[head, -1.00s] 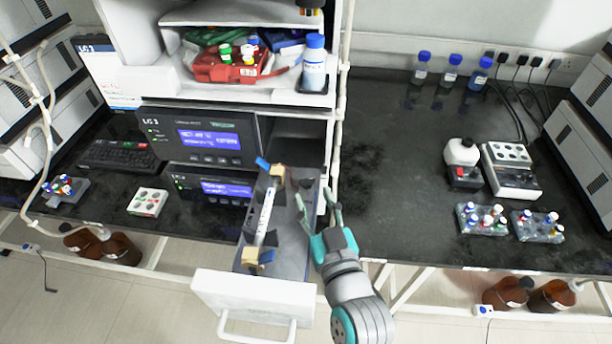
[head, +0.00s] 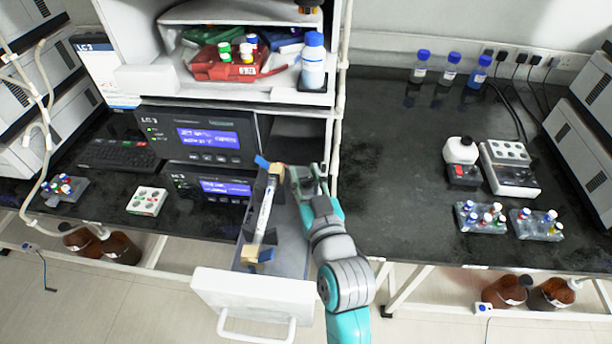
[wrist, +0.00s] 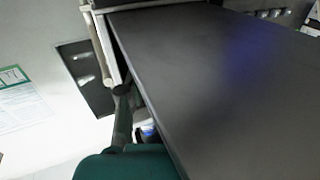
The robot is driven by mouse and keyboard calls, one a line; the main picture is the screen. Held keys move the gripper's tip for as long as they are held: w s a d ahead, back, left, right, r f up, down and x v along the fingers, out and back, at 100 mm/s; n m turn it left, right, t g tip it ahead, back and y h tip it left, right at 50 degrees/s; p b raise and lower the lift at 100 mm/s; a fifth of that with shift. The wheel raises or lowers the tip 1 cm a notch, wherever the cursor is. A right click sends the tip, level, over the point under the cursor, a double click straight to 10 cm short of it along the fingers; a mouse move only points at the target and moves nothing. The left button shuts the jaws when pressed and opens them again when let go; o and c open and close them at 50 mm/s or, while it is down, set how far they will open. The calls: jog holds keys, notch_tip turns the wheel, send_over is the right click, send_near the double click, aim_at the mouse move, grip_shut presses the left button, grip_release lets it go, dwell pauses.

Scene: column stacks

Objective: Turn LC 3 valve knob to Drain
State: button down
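The LC 3 stack has an upper module (head: 165,150) with a lit blue screen and an LC 3 label. A lower module (head: 180,182) with a second screen sits under it. I cannot make out a valve knob or a Drain mark in either view. A pulled-out drawer (head: 255,290) holds a white column (head: 265,210) in a dark holder. My gripper (head: 308,172) is at the right side of the drawer, just right of the column holder. Its fingers look apart and empty, though small. In the wrist view, a large dark panel fills the right side.
A shelf above holds a red tray (head: 215,68) and a blue-capped bottle (head: 313,62). A white post (head: 338,130) stands just behind my gripper. The black bench (head: 395,180) to the right has clear room. Vial racks (head: 480,217) sit farther right.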

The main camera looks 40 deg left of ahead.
jog(key=shift+w+f+n+g+y, duration=0.1)
jog(key=shift+n+g+y, duration=0.45)
jog(key=shift+g, duration=0.25)
jog(key=shift+n+g+y, duration=0.35)
jog(key=shift+n+g, duration=0.1)
jog(key=shift+g, duration=0.25)
jog(key=shift+n+g+y, duration=0.6)
jog(key=shift+n+g, duration=0.7)
jog(key=shift+g, duration=0.5)
jog(key=c, duration=1)
grip_release()
jog(key=shift+c, duration=0.2)
jog(key=v, duration=1.2)
